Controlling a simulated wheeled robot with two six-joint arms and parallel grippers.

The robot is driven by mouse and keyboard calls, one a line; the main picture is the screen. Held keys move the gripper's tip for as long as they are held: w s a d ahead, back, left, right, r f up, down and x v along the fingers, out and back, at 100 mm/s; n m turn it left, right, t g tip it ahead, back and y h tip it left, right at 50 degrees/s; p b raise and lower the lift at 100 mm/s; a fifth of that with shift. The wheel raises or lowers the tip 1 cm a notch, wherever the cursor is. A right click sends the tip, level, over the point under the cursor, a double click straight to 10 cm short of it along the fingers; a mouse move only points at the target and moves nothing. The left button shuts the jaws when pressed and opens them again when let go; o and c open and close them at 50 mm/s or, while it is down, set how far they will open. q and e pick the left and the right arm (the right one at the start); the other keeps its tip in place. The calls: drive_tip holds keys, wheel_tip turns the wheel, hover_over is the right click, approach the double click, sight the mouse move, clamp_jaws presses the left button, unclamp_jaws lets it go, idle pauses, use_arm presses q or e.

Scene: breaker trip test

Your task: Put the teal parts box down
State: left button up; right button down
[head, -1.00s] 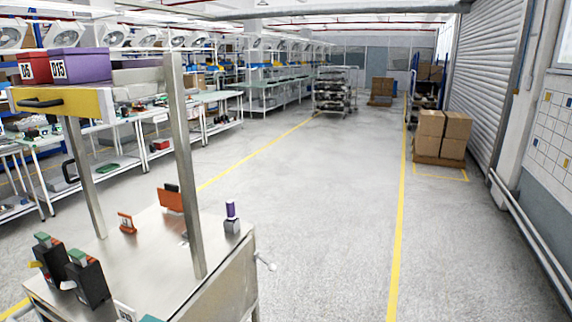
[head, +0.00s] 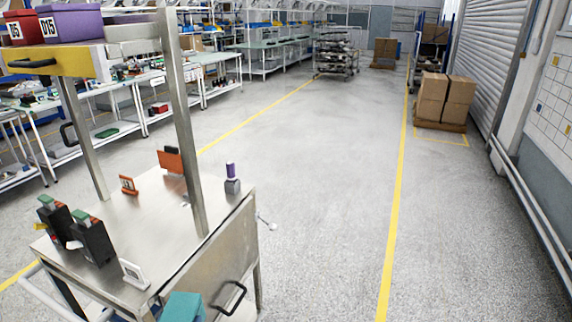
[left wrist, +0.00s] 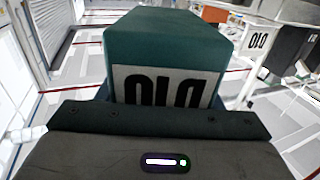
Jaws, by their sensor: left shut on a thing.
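The teal parts box (head: 184,306) shows at the bottom edge of the head view, in front of the metal cart's near edge; its lower part is cut off. In the left wrist view the teal box (left wrist: 165,40) fills the upper middle, with a white label showing upside-down dark characters. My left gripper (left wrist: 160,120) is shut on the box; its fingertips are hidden. A small white label card (head: 133,273) stands near the cart top's front edge. My right gripper is not in view.
The metal cart top (head: 150,225) has bare room in its middle. Two black breakers (head: 93,241) stand at its left, an orange part (head: 171,160) and a purple-topped part (head: 232,178) farther back. A metal post (head: 183,130) rises from it. A yellow shelf (head: 55,63) holds a purple box (head: 70,23).

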use_arm(q)
drive_tip(key=shift+w+d+r+n+y, duration=0.15)
drive_tip(key=shift+d+y, duration=0.1)
drive_tip(key=shift+d, duration=0.15)
drive_tip(key=shift+s+d+r+n+y, duration=0.1)
drive_tip(key=shift+d+n+y, duration=0.05)
drive_tip(key=shift+d+y, duration=0.15)
wheel_tip(320, 180, down, 3)
drive_tip(key=b, duration=0.3)
drive_tip(key=shift+d, duration=0.15)
drive_tip(key=shift+f+b, duration=0.75)
